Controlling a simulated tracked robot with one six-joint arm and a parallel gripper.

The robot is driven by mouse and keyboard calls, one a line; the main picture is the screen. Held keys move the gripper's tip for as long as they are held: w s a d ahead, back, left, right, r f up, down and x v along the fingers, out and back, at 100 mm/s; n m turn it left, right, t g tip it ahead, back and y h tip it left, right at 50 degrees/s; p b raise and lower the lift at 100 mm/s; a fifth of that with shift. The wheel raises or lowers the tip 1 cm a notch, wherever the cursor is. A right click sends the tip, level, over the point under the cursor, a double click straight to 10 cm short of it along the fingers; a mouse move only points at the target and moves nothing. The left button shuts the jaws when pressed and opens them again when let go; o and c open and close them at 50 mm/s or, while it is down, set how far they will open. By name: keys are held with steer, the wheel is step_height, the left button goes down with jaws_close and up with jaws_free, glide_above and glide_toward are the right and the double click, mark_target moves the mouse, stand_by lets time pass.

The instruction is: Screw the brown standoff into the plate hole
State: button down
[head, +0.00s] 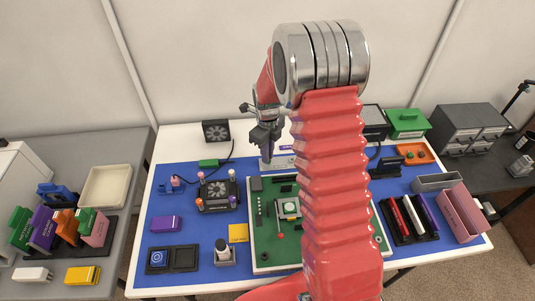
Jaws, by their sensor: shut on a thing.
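My gripper (267,150) is at the back of the blue mat, just behind the green board, pointing down. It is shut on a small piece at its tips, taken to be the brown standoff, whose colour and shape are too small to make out. A pale grey plate (283,162) lies under and to the right of the gripper tips. Its hole cannot be made out, nor whether the held piece touches the plate. My red arm covers part of the view to the right of the plate.
The large green board (262,240) lies in front of the plate, partly behind my arm. A fan cooler (217,193) and a small green block (208,163) stand to the left. A black fan (216,131) stands at the back. Storage boxes (407,123) stand at the back right.

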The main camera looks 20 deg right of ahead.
steer(key=c, duration=1.9)
jaws_free()
steer(key=shift+o, duration=0.2)
steer(key=shift+r, duration=3)
steer(key=shift+r, duration=0.1)
step_height(320, 180, up, 14)
steer(key=shift+f, duration=0.2)
